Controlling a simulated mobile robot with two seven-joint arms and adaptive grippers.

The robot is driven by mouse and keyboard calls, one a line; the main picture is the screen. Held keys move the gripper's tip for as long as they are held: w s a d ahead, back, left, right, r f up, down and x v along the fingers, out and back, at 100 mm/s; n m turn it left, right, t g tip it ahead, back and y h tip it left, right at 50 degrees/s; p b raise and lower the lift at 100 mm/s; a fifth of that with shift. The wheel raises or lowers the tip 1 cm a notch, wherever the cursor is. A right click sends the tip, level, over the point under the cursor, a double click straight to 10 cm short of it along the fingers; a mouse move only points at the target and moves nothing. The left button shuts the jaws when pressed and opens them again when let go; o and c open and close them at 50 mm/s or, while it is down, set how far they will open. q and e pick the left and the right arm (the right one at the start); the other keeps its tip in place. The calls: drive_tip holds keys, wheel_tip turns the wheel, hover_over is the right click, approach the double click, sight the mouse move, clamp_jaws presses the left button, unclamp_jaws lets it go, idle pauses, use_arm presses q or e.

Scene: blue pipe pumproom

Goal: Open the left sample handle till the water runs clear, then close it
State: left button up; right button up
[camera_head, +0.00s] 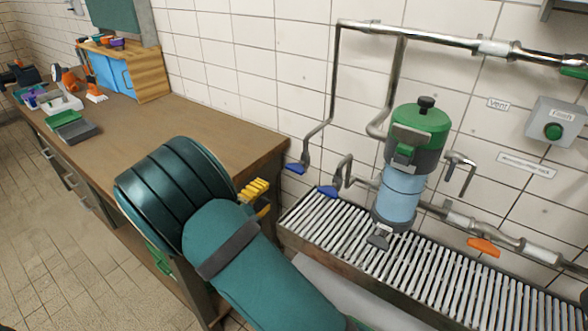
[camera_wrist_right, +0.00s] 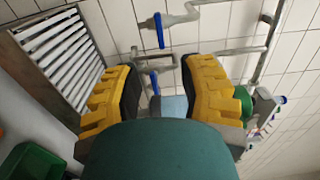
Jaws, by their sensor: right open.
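Two blue handles hang on thin pipe spouts at the tiled wall. The left sample handle (camera_head: 295,168) is the one farther from the pump; it appears at the top of the right wrist view (camera_wrist_right: 158,30). The other blue handle (camera_head: 328,191) is nearer the pump and shows between my fingers' outlines in the wrist view (camera_wrist_right: 154,84). My right gripper (camera_head: 262,195), with yellow fingers, is open and empty, left of both handles in the head view and apart from them. Its open fingers (camera_wrist_right: 160,80) face the wall. No running water can be made out. My left gripper is out of view.
A slatted drain grate (camera_head: 320,222) lies below the spouts. A green and blue pump (camera_head: 403,185) stands to the right, with an orange handle (camera_head: 484,247) beyond. A wooden workbench (camera_head: 190,120) with tools and trays fills the left, close to my right forearm.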

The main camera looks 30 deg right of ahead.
sight(292, 170)
drive_tip(key=b+x, duration=0.1)
drive_tip(key=x, duration=1.2)
drive_tip(key=shift+d, duration=0.35)
drive_tip(key=shift+c, duration=0.4)
clamp_jaws()
